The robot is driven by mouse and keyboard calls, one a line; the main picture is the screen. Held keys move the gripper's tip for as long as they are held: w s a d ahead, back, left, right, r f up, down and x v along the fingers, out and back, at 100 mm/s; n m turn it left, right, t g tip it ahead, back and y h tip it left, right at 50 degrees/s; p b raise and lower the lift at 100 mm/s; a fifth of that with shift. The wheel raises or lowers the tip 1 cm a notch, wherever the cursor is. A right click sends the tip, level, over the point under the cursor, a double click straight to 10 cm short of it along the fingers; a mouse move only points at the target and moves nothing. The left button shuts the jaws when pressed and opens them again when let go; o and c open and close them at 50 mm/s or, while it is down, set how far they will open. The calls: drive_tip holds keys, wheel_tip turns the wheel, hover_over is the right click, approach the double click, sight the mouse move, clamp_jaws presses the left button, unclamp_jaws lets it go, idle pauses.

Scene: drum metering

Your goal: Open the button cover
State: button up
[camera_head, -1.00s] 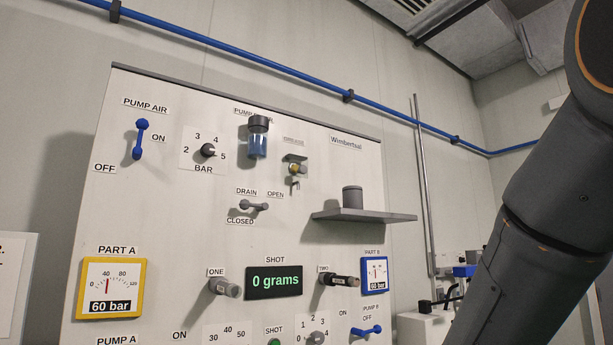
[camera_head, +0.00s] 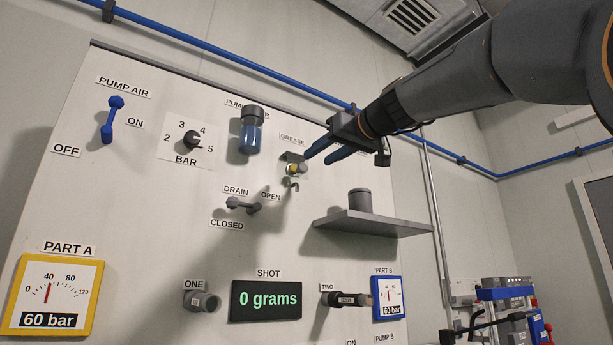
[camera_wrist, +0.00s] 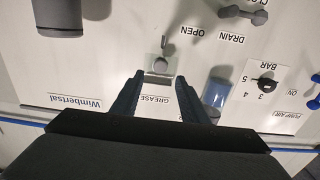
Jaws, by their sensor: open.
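Under the GREASE label on the white panel (camera_head: 165,220) is a small grey metal cover piece (camera_head: 292,156) with a yellowish part (camera_head: 293,168) below it. A small hook (camera_head: 291,185) hangs beneath. My gripper (camera_head: 318,153) reaches in from the upper right, its two dark blue fingers apart and empty, pointing at this fitting from its right. In the wrist view, turned upside down, the metal fitting (camera_wrist: 160,66) shows between and just beyond the fingertips. I cannot tell whether the cover is lifted, nor whether a finger touches it.
A blue-bodied filter (camera_head: 251,136) is left of the fitting; in the wrist view it (camera_wrist: 217,92) is close beside one finger. A grey shelf with a dark cylinder (camera_head: 359,201) juts out at lower right. The DRAIN lever (camera_head: 243,205) is lower left.

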sight(304, 166)
drive_tip(key=p+x, duration=0.3)
drive_tip(key=x, duration=0.4)
drive_tip(key=shift+w+a, duration=0.2)
drive_tip(key=shift+w, duration=0.05)
clamp_jaws()
